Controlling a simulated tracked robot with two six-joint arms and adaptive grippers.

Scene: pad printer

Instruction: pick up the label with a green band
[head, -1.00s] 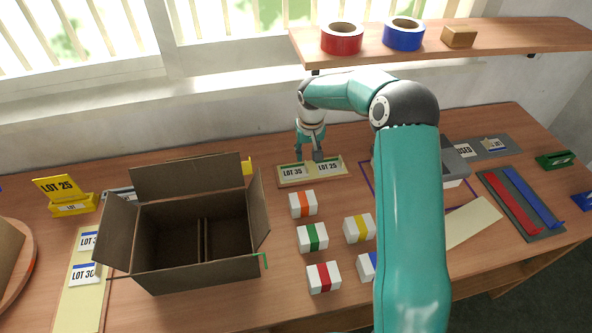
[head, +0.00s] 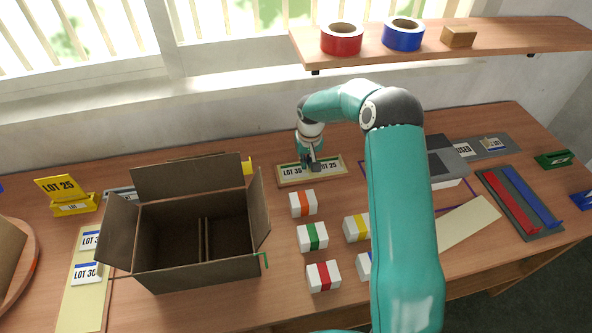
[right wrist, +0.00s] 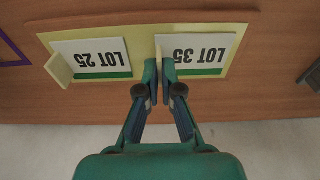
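Two white labels with green bands lie on a cream board (head: 284,183) at the back of the table. They read LOT 35 (head: 290,171) and LOT 25 (head: 328,167). In the right wrist view LOT 35 (right wrist: 200,52) is on the right and LOT 25 (right wrist: 95,60) on the left, each with a raised cream tab at its left edge. My right gripper (head: 312,166) is at the LOT 35 label; in its wrist view the fingertips (right wrist: 159,72) are close together around or just beside that label's tab. Whether they press on it is unclear. My left gripper is out of view.
An open cardboard box (head: 198,270) stands left of centre. Several banded small boxes, such as the orange-banded one (head: 303,204), stand in front of the board. A shelf (head: 480,38) with tape rolls hangs above. LOT 30 labels (head: 86,273) lie at left.

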